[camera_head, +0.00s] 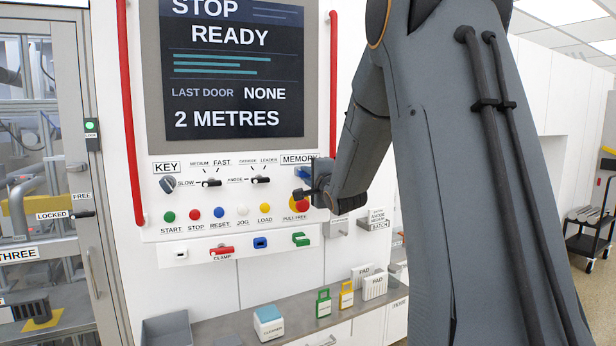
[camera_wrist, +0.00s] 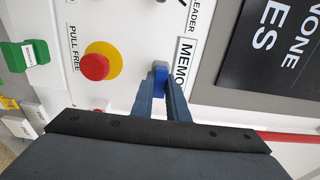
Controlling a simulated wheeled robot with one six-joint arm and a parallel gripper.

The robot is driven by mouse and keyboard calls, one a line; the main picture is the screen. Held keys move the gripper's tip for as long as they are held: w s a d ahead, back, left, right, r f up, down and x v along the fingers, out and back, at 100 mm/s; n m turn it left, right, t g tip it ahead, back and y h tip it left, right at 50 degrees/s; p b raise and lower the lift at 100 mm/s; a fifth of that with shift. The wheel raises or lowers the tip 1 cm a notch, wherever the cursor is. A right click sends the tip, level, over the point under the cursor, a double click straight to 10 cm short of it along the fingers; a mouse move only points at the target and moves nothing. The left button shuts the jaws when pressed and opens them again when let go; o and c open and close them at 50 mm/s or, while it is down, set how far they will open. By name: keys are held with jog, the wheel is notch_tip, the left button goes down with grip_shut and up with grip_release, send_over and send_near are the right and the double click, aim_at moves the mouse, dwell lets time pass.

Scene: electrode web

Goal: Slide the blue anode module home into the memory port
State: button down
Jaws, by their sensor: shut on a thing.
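The blue anode module (camera_wrist: 160,80) sits between the fingertips of my gripper (camera_wrist: 161,90), right at the panel face beside the "MEMORY" label. In the head view the module (camera_head: 304,172) is a small blue patch under the memory label (camera_head: 299,159), at the tip of my gripper (camera_head: 306,187). My gripper is shut on it. The memory port is hidden behind the module and fingers. I cannot tell how deep the module sits in the port.
The red and yellow pull-free stop button (camera_wrist: 97,66) is close beside my fingers. Coloured buttons, a green plug (camera_head: 301,239) and a blue plug (camera_head: 261,242) are lower on the panel. A grey counter (camera_head: 230,325) with a cleaner box (camera_head: 269,322) is below.

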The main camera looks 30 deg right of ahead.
jog(key=c, duration=1.6)
grip_release()
jog(key=shift+c, duration=0.2)
jog(key=s+b, duration=0.3)
jog(key=s, duration=0.4)
jog(key=shift+s+a, duration=0.35)
jog(key=shift+a, duration=0.05)
jog(key=s+a+f+n+g+b, duration=0.2)
jog(key=a+f+n+g, duration=0.1)
jog(key=f, duration=0.5)
jog(key=s+a+f+n+g+b, duration=0.1)
jog(key=s+a+f+n+g, duration=0.15)
jog(key=f, duration=0.55)
jog(key=s+a+f+n+g+b, duration=0.2)
jog(key=s+a+f+n, duration=0.15)
jog(key=f, duration=0.45)
jog(key=s+a+f+n+g+y+b, duration=0.1)
jog(key=s+a+f+n+g, duration=0.3)
jog(key=s+f, duration=0.4)
jog(key=s+a+f+n+g+b, duration=0.2)
jog(key=s+a+f+n+g, duration=0.3)
jog(key=s+f, duration=0.3)
jog(key=s+a+n, duration=0.1)
jog(key=s, duration=0.2)
jog(key=shift+s+a+f+y, duration=0.25)
jog(key=shift+s+a+y, duration=0.05)
jog(key=shift+s+y, duration=0.1)
